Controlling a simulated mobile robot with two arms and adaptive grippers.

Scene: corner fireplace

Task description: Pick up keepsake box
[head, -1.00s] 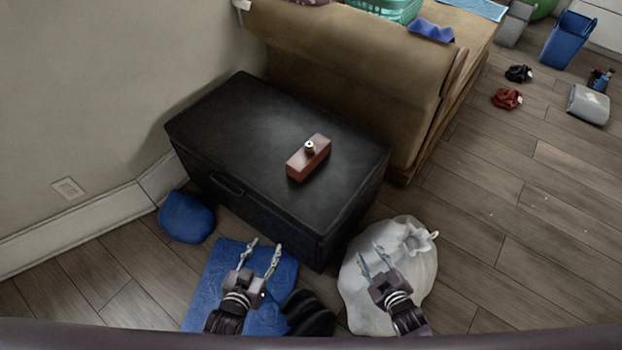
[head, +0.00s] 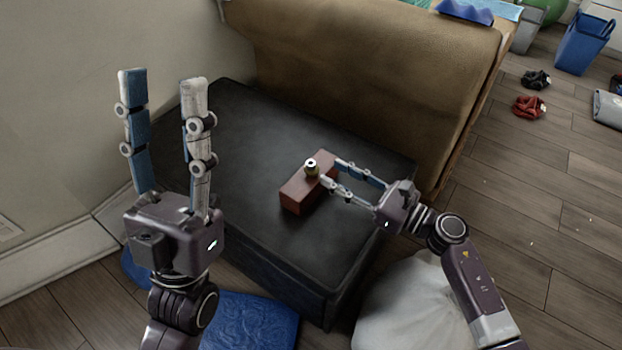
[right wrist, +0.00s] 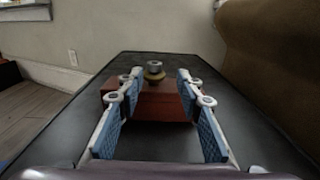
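The keepsake box is a small red-brown box (head: 297,196) on the top of a black chest (head: 262,125), with a small brass and white round piece (head: 311,168) on top of it. My right gripper (head: 330,172) is open, reaching in from the right with its fingertips close to the box and round piece. In the right wrist view the box (right wrist: 150,106) and round piece (right wrist: 154,71) show ahead between the open fingers (right wrist: 157,76); contact cannot be told. My left gripper (head: 160,80) is open, empty and raised, fingers pointing up, left of the box.
A tan sofa (head: 370,65) stands behind the chest. A white bag (head: 410,305) and a blue patterned item (head: 250,320) lie on the floor in front. Much of the chest top is bare. Open wooden floor lies to the right.

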